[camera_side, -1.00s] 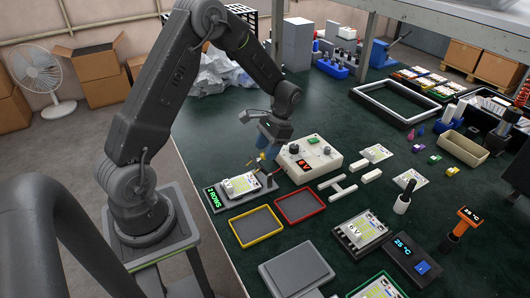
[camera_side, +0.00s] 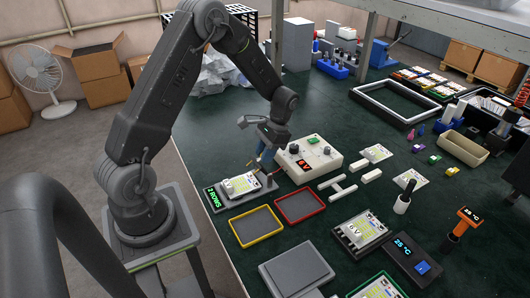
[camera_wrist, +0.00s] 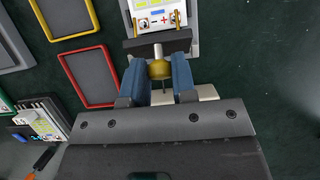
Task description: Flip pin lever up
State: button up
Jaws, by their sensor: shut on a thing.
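My gripper (camera_wrist: 160,78) is shut on the yellow knob of the pin lever (camera_wrist: 159,69), between its two blue fingers. The lever's pale shaft runs from the knob to a dark bar (camera_wrist: 157,42) at the edge of the fixture. A white board (camera_wrist: 160,14) with plus and minus marks and yellow clamps sits in the fixture just beyond the bar. In the side view my gripper (camera_side: 262,155) is low at the right end of the fixture, which holds the white board (camera_side: 241,184). The lever is mostly hidden there.
A beige control box (camera_side: 308,160) with a red display stands right beside my gripper. A yellow-rimmed tray (camera_side: 256,238) and a red-rimmed tray (camera_side: 325,212) lie in front. A "2 ROWS" sign (camera_side: 214,197) is at the fixture's left end.

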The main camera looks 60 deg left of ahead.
jog(key=shift+w+f+g, duration=0.25)
jog(key=shift+w+g, duration=0.4)
jog(key=shift+g, duration=0.55)
jog(key=shift+w+f+g, duration=0.2)
jog(key=shift+w+g, duration=0.4)
jog(key=shift+g, duration=0.6)
jog(key=o, duration=0.9)
jog(key=shift+r, duration=0.1)
jog(key=v, duration=1.2)
